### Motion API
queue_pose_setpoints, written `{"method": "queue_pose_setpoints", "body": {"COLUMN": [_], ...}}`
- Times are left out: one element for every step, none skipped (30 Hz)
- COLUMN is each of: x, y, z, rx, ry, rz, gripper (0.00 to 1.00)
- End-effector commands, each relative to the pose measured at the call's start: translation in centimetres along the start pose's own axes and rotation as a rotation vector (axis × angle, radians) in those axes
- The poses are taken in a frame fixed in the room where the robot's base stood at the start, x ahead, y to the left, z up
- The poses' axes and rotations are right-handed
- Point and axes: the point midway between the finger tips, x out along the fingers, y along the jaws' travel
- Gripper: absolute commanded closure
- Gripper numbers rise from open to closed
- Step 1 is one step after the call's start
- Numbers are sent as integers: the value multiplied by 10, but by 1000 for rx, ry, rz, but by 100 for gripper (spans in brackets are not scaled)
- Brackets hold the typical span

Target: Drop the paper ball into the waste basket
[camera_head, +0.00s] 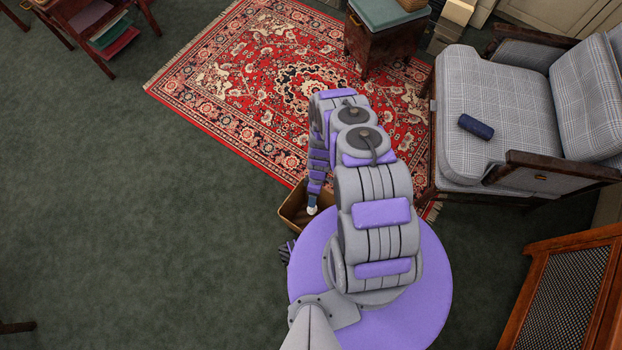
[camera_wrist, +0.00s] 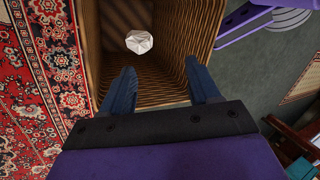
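The waste basket (camera_head: 291,212) is a brown, woven, square-mouthed container on the floor, partly hidden behind my arm in the head view. In the wrist view its ribbed walls (camera_wrist: 190,35) fill the upper middle. The paper ball (camera_wrist: 139,41) is white and crumpled and shows within the basket's opening, beyond my fingertips and apart from them. The ball also shows as a small white spot (camera_head: 312,210) in the head view. I cannot tell whether it rests on the bottom. My gripper (camera_wrist: 160,82) is open and empty, pointing down at the basket, its two blue fingers spread.
A red patterned rug (camera_head: 240,90) lies beyond the basket. A checked armchair (camera_head: 500,105) with a dark blue roll (camera_head: 476,127) stands to the right. A wooden cabinet with a mesh panel (camera_head: 565,300) is at lower right. The green carpet (camera_head: 130,220) at left is clear.

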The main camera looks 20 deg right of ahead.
Motion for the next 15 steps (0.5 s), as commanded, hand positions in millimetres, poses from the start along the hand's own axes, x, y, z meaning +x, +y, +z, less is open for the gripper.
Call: {"method": "queue_pose_setpoints", "body": {"x": [0,0,0,0,0,0,0,0,0,-1,-2,-4,-7,-10,-16], "y": [-1,-1,-1,-1,-1,-1,0,0,0,0,0,0,0,0,0], "z": [-1,-1,-1,-1,-1,-1,-1,0,0,0,0,0,0,0,0], "rx": [-1,-1,-1,-1,-1,-1,-1,-2,-2,-2,-2,-2,-2,-2,-2], "ry": [-2,-2,-3,-3,-2,-2,-1,0,0,1,1,2,2,3,3], "rz": [1,1,1,1,1,1,0,0,-1,-1,-1,-1,-2,-1,-1], "gripper": [34,31,29,29,29,29,29,29,29,29,29,29,29,29,29]}}
